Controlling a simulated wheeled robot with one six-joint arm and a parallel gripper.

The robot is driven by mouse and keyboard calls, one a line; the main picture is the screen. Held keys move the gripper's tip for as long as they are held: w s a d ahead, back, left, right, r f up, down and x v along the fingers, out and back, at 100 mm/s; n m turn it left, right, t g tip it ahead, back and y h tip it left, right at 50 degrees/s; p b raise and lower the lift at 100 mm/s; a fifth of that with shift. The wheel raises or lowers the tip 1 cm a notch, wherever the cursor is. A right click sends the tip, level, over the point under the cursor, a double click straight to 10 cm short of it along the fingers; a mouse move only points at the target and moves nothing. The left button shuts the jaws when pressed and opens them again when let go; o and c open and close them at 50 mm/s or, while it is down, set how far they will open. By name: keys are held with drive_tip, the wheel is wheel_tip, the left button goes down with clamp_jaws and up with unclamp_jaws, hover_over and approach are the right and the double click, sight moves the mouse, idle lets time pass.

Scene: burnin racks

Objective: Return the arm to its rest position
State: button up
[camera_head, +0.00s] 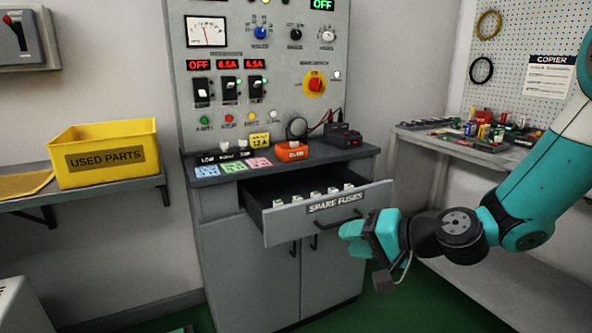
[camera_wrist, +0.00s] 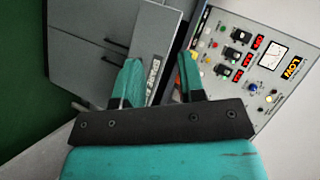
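My teal arm (camera_head: 545,185) reaches in from the right in the head view. My gripper (camera_head: 358,236) is in front of the open drawer, just right of and below its handle (camera_head: 338,221). In the wrist view my gripper (camera_wrist: 160,80) has its two teal fingers apart, with nothing seen held between them. The drawer (camera_head: 285,223), labelled SPARE FUSES, is pulled out and holds several small white fuses. Its label (camera_wrist: 153,75) shows between the fingers in the wrist view. Whether a finger touches the drawer front I cannot tell.
The control panel (camera_head: 225,100) stands above the grey cabinet (camera_head: 245,280). A yellow USED PARTS bin (camera_head: 105,155) sits on the left shelf (camera_head: 110,193). A bench (camera_head: 455,145) with a tray of small parts is at the right. Green floor (camera_head: 400,300) is clear in front.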

drive_tip(key=s+a+r+n+g+h, duration=0.1)
drive_tip(key=s+r+n+g, duration=0.2)
drive_tip(key=s, duration=0.4)
drive_tip(key=s+a+r+n+g+h, duration=0.1)
drive_tip(key=s+n+g, duration=0.1)
drive_tip(key=s+n, duration=0.35)
drive_tip(key=s+d+r+n+g+h, duration=0.1)
drive_tip(key=s+d+h, duration=0.15)
drive_tip(key=s, duration=0.45)
drive_tip(key=s+d+r+n+g+h, duration=0.1)
drive_tip(key=s+d+g+h, duration=0.15)
drive_tip(key=s, duration=0.45)
wheel_tip(320, 180, up, 17)
drive_tip(key=p, duration=1.6)
drive_tip(key=shift+w+f+t+p, duration=0.2)
drive_tip(key=shift+w+t+p, duration=0.15)
drive_tip(key=shift+w+p, duration=0.05)
drive_tip(key=shift+w, duration=0.1)
